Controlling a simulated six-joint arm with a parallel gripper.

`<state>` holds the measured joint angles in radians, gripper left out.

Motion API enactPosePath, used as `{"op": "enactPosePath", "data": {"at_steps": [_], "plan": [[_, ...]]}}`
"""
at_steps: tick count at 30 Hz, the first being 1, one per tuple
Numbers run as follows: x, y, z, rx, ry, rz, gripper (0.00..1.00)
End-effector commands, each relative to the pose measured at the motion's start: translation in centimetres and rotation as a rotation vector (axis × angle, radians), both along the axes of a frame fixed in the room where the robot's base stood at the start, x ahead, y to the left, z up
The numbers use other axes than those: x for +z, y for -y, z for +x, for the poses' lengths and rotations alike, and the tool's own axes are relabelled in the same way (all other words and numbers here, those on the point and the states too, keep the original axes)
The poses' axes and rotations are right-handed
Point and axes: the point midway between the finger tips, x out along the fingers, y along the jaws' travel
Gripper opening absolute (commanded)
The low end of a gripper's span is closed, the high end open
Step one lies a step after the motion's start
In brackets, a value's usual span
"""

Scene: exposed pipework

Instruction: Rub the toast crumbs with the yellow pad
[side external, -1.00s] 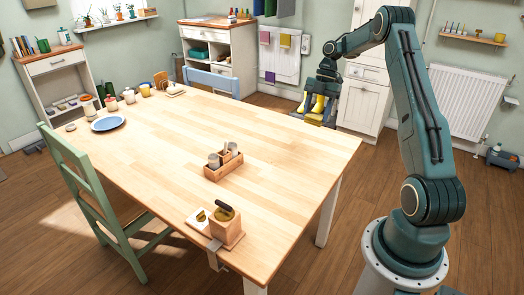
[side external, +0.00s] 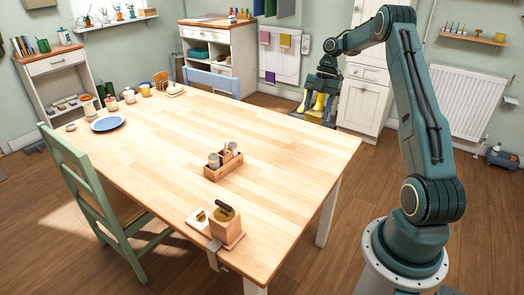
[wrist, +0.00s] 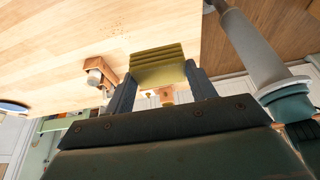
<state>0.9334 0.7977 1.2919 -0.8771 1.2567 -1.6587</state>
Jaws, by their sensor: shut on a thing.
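My gripper (wrist: 160,82) is shut on the yellow pad (wrist: 158,66), an olive-yellow ribbed block held between its two dark fingers. In the side view my gripper (side external: 322,84) hangs beyond the table's far right edge, at the back of the room. The toast crumbs (wrist: 119,24) show in the wrist view as a small scatter of brown specks on the pale wooden table (side external: 270,130). The pad is apart from them. I cannot make out the crumbs in the side view.
A wooden caddy (side external: 223,168) with grey-topped shakers stands mid-table; it shows in the wrist view (wrist: 108,68). A wooden block holder (side external: 228,233) and white tile (side external: 198,220) sit at the near corner. A blue plate (side external: 108,123) and jars are at the far left. Much tabletop is clear.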

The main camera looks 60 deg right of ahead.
Motion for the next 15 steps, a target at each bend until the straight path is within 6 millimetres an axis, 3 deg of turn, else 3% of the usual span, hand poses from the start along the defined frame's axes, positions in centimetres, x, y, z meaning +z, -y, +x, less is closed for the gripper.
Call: {"op": "enactPosePath", "data": {"at_steps": [8, 15], "plan": [[-1.4, -1.0, 1.3, -0.090, 0.004, 0.015, 0.37], [-4.7, -3.0, 3.8, -0.306, 0.005, 0.034, 0.37]]}}
